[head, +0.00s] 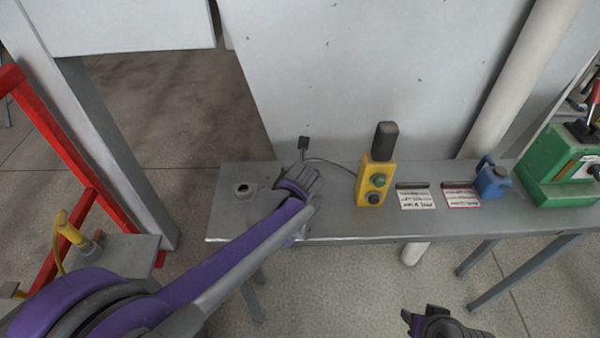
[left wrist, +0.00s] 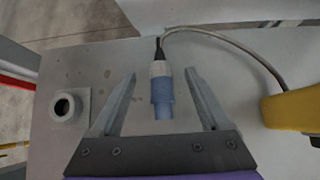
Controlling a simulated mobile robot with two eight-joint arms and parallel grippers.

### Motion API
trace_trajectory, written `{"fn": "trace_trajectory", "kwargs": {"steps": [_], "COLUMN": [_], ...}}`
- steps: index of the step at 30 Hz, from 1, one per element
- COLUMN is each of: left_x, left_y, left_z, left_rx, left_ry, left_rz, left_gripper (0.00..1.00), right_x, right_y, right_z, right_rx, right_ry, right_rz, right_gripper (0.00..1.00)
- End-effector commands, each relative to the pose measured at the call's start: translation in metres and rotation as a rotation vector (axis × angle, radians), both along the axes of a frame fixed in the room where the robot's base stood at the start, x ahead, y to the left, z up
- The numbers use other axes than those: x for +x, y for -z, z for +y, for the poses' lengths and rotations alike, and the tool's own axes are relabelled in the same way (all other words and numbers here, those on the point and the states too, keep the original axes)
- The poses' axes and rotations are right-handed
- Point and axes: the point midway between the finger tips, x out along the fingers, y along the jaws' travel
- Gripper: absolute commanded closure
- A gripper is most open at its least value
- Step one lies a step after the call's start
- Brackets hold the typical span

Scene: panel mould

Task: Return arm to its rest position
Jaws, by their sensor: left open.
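My left arm reaches in from the left in the head view, and its gripper (head: 308,176) is over the grey bench (head: 335,222). In the left wrist view the gripper (left wrist: 160,76) is open, its two fingers apart. A blue plug with a pale collar (left wrist: 161,90) lies between the fingers, with gaps on both sides. Its cable (head: 330,161) runs to a yellow control box. In the head view the arm hides most of the plug. My right gripper (head: 432,318) is at the bottom edge, partly cut off, and its jaws cannot be made out.
A round socket (head: 242,189) is on the bench, left of the gripper. The yellow control box (head: 375,180) stands to the right. A red frame (head: 75,150) is at left.

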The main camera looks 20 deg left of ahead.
Motion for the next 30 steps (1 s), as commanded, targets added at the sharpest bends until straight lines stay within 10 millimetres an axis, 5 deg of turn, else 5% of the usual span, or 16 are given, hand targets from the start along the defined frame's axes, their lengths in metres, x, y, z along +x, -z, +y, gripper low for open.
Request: {"fn": "trace_trajectory", "kwargs": {"steps": [9,22,30], "left_x": [-0.039,-0.052,-0.114], "left_y": [-0.04,-0.048,-0.036], "left_z": [-0.012,-0.012,0.012], "left_rx": [-0.001,-0.031,-0.508], "left_ry": [0.002,-0.029,-0.534], "left_rz": [0.0,-0.003,-0.05], "left_gripper": [0.21,0.21,0.21], "right_x": [0.001,0.001,0.001], "right_y": [-0.004,-0.004,-0.004], "right_z": [0.0,0.0,0.0], "right_rx": [0.0,0.0,0.0], "right_ry": [0.0,0.0,0.0], "right_rz": [-0.002,-0.003,-0.003], "right_gripper": [0.5,0.5,0.5]}}
